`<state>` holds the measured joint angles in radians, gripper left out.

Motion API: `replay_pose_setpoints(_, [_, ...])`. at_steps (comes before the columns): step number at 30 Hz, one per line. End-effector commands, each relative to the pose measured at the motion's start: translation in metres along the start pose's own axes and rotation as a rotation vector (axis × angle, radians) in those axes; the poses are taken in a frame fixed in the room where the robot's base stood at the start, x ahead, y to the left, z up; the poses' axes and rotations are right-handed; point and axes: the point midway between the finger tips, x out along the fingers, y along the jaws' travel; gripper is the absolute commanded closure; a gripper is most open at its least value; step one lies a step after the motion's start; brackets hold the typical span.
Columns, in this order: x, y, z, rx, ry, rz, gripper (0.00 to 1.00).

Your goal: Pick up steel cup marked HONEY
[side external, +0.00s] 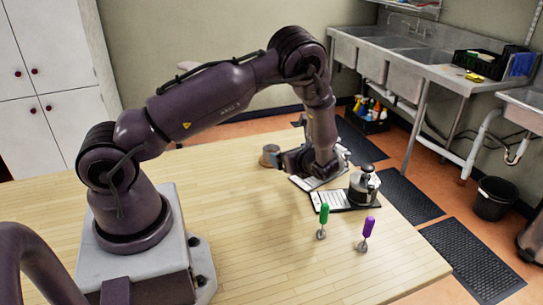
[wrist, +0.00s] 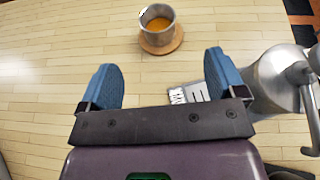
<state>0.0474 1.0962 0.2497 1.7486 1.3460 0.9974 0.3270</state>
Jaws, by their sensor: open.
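A small steel cup (wrist: 157,14) with amber liquid inside stands on a round wooden coaster (wrist: 160,48), at the top of the wrist view. It also shows in the side view (side external: 269,154), on the table just left of my gripper (side external: 287,162). In the wrist view my gripper (wrist: 164,72) has its two blue fingers wide apart with nothing between them; the cup is beyond the fingertips and not touched. A card (wrist: 188,93) with large letters lies below the gripper, partly hidden. I cannot read HONEY on it or on the cup.
Green-handled (side external: 323,216) and purple-handled (side external: 367,230) tools stand nearer the front. The table's left is clear.

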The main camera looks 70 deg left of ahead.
Motion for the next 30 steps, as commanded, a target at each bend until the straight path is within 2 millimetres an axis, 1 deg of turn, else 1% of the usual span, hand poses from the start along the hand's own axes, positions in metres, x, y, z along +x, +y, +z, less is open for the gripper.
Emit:
replay_pose_setpoints(9, [0.057,0.003,0.0,0.002,0.001,0.009,0.11])
replay_pose_setpoints(12, [0.068,0.002,0.0,0.002,0.001,0.008,0.11])
replay_pose_setpoints(17, [0.078,0.003,0.0,0.001,0.002,0.008,0.11])
replay_pose_setpoints(25, [0.116,0.005,-0.001,0.001,0.002,0.01,0.11])
replay_pose_setpoints(27, [0.122,0.005,-0.001,0.001,0.003,0.008,0.11])
replay_pose_setpoints(30, [0.126,0.005,-0.001,0.002,0.004,0.008,0.11])
